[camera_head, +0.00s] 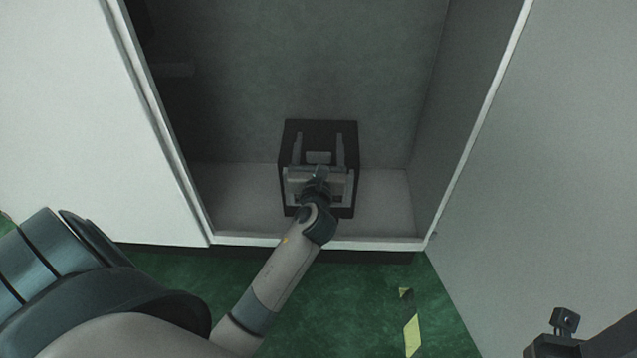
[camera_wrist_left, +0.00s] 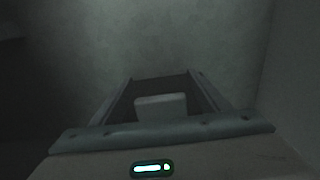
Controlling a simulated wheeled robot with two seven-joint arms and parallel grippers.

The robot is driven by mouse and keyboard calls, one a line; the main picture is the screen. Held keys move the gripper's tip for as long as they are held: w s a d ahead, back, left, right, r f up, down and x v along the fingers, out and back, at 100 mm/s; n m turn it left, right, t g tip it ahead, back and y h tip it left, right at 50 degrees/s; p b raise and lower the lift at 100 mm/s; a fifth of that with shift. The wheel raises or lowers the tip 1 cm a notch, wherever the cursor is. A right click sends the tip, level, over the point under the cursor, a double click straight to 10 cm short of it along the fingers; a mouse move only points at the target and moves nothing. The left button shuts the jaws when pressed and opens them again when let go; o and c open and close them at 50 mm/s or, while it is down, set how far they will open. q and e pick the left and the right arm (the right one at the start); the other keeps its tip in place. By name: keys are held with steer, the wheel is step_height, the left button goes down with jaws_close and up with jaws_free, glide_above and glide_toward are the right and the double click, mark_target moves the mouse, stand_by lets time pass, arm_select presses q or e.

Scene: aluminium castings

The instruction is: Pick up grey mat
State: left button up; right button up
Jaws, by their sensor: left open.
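My left gripper (camera_head: 319,138) reaches into the open cabinet, its two fingers apart and pointing to the back wall. It also shows in the wrist view (camera_wrist_left: 160,80). Under and around the fingers is a black box-like thing (camera_head: 351,128) on the cabinet floor. A small pale grey block (camera_head: 318,157) shows between the fingers, also in the wrist view (camera_wrist_left: 161,105). I cannot tell whether it is the grey mat, or whether the fingers touch it. My wrist hides part of the black thing. Part of my right gripper (camera_head: 565,321) shows at lower right, its jaws unclear.
The cabinet floor (camera_head: 385,200) is clear on both sides of the black thing. The cabinet's side walls and front edge (camera_head: 300,242) are close to my left arm. A white panel (camera_head: 570,130) stands at the right. Yellow-black tape (camera_head: 411,335) marks the green floor.

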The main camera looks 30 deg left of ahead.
arm_select(q)
steer(key=shift+c, duration=0.6)
steer(key=c, duration=1.4)
